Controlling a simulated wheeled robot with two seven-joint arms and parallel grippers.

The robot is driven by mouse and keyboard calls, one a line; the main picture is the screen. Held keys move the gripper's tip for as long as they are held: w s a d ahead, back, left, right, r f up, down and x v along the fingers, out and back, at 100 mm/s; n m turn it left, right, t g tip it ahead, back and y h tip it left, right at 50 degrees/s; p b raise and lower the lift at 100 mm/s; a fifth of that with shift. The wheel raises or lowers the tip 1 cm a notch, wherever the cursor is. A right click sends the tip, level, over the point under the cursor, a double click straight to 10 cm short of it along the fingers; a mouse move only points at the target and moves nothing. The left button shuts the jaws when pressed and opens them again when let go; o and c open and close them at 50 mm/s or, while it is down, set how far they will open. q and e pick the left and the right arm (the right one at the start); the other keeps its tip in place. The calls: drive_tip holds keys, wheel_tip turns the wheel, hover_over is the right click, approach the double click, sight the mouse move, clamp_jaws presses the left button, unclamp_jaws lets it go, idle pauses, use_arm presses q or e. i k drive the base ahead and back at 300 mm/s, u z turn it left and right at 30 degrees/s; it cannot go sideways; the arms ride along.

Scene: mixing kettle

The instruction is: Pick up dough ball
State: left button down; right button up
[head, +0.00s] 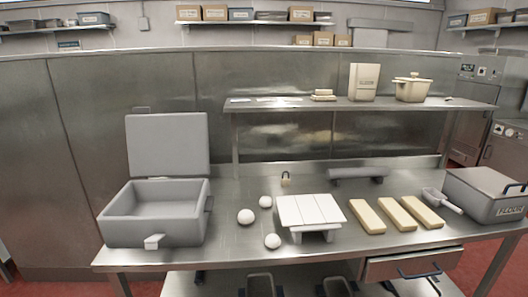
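Three white dough balls lie on the steel table between the grey open box and the white slatted board. One dough ball (245,216) is nearest the box. A second dough ball (265,202) lies a little behind it to the right. A third dough ball (272,241) lies nearest the front, just left of the board's legs. Neither of my grippers shows in the head view.
The open grey box (150,229) with its raised lid stands at the left. The white slatted board (310,211) stands right of the balls, then several yellowish blocks (366,217), a scoop (441,200) and a lidded grey bin (487,198). A raised shelf (300,104) spans the back.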

sight(266, 202)
drive_tip(key=u, duration=0.05)
drive_tip(key=k, duration=0.5)
drive_tip(key=u, duration=0.5)
drive_tip(key=i, duration=1.15)
drive_tip(key=u, duration=0.15)
